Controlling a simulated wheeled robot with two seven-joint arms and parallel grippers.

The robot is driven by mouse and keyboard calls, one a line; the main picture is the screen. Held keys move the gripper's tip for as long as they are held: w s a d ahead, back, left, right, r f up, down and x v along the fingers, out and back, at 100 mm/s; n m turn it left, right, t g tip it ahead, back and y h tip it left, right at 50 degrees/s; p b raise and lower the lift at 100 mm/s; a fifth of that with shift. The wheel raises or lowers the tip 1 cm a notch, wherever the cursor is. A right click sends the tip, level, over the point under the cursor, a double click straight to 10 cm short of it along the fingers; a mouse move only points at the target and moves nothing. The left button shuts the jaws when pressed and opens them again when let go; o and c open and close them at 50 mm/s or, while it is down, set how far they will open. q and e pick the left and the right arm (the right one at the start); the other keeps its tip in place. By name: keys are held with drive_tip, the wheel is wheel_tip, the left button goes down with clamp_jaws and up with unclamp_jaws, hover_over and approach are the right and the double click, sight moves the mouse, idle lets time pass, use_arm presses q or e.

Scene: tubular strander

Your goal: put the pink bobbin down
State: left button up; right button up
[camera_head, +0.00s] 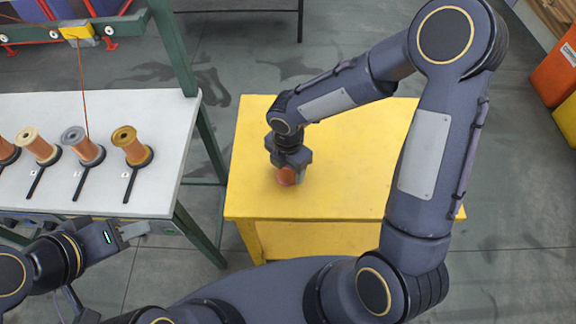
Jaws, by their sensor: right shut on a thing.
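My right gripper (289,166) points down over the yellow table (350,150) and is shut on a bobbin, taken to be the pink bobbin (286,178). Only its copper-coloured lower part shows below the jaws; its top is hidden by the gripper. It is upright and at or just above the tabletop; I cannot tell if it touches. My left gripper (136,231) is at the lower left, near the front edge of the white table, away from the bobbins. Its jaw opening is not clear.
The white table (100,110) at left carries several copper bobbins on black holders, among them gold-topped (131,146), grey-topped (82,145) and cream-topped (38,146) ones. A green frame post (175,50) stands at its right. Most of the yellow tabletop is clear.

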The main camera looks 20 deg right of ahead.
drive_tip(key=shift+f, duration=0.1)
drive_tip(key=o, duration=1.7)
wheel_tip(320, 180, up, 12)
drive_tip(key=p, duration=0.1)
drive_tip(key=shift+s+d+r+m+t+y, duration=0.65)
drive_tip(key=shift+s+d+r+m+t, duration=0.65)
drive_tip(key=shift+s+m, duration=2.3)
drive_tip(key=shift+s+d+r+m+t+y, duration=0.6)
drive_tip(key=shift+s+d+r+m, duration=0.8)
drive_tip(key=shift+m, duration=3.85)
drive_tip(key=shift+s+d+r+m+t+y, duration=0.75)
drive_tip(key=shift+s+d+m, duration=1.15)
drive_tip(key=shift+s+m, duration=1.85)
